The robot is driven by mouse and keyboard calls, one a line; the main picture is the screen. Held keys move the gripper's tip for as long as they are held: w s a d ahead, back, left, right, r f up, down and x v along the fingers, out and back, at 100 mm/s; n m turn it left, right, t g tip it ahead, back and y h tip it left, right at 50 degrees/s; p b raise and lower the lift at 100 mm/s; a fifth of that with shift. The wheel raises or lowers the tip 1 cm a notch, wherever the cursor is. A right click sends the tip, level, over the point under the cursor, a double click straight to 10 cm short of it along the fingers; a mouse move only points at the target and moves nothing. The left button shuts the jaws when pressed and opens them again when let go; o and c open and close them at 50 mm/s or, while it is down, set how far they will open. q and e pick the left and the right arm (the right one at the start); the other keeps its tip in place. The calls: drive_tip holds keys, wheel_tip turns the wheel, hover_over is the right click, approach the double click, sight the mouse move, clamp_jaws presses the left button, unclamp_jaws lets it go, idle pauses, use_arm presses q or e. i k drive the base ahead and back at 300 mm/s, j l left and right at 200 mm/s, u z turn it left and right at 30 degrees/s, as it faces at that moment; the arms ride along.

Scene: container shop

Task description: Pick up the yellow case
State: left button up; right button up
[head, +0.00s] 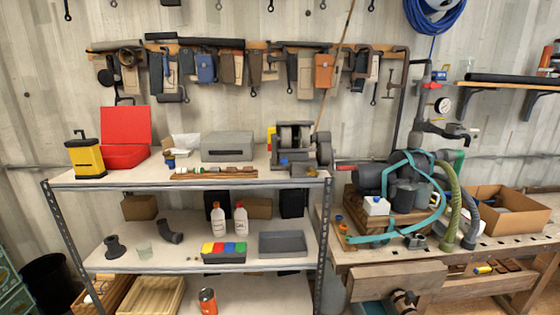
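A yellow case (86,158) with a black top and a dark upright handle stands at the left end of the shelving unit's top shelf (190,181). It is upright, close to the shelf's front edge, with nothing in front of it. A small piece of another yellow thing (271,138) shows behind the bench grinder, mostly hidden. Neither of my grippers is in view.
An open red box (125,137) stands just right of the yellow case. A grey box (228,146) and a bench grinder (297,148) are further right. Bottles (240,218) stand one shelf below. A workbench (490,245) with a pump and hoses is at right.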

sight(86, 156)
drive_tip(key=u, duration=1.35)
drive_tip(key=l, duration=0.3)
drive_tip(key=i+l, duration=0.15)
drive_tip(key=l, duration=0.15)
